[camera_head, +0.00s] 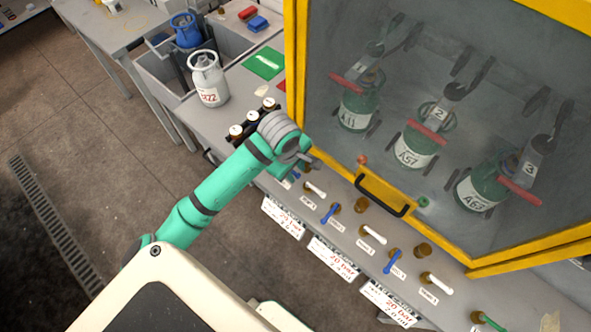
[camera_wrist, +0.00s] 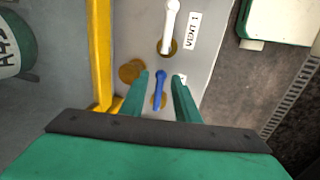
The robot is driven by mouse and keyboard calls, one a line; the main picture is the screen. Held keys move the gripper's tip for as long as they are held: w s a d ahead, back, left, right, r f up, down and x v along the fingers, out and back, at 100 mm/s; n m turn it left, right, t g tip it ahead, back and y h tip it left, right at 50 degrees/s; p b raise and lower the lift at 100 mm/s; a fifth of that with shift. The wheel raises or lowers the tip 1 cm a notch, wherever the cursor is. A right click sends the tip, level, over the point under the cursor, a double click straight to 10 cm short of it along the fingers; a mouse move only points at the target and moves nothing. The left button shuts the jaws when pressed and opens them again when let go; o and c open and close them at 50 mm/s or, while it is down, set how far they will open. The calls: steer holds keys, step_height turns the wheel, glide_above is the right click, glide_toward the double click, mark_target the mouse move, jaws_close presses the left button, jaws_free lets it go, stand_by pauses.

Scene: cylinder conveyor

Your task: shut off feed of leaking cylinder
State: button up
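No leak shows clearly. On the counter in front is a row of small valves with white and blue levers. In the wrist view, my gripper (camera_wrist: 160,77) is open, one finger on each side of a blue lever (camera_wrist: 159,90), apart from it. A white lever (camera_wrist: 172,22) labelled VENT 1 is just beyond. In the head view, my arm largely hides this blue lever.
The cabinet has a black handle (camera_head: 383,196) near the valves. Further blue levers (camera_head: 330,213) and white levers (camera_head: 373,234) continue right, with a green lever (camera_head: 488,321) at the end. A grey cylinder (camera_head: 208,80) stands on the counter behind my arm, near a green mat (camera_head: 264,63).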

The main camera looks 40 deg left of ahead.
jaws_close()
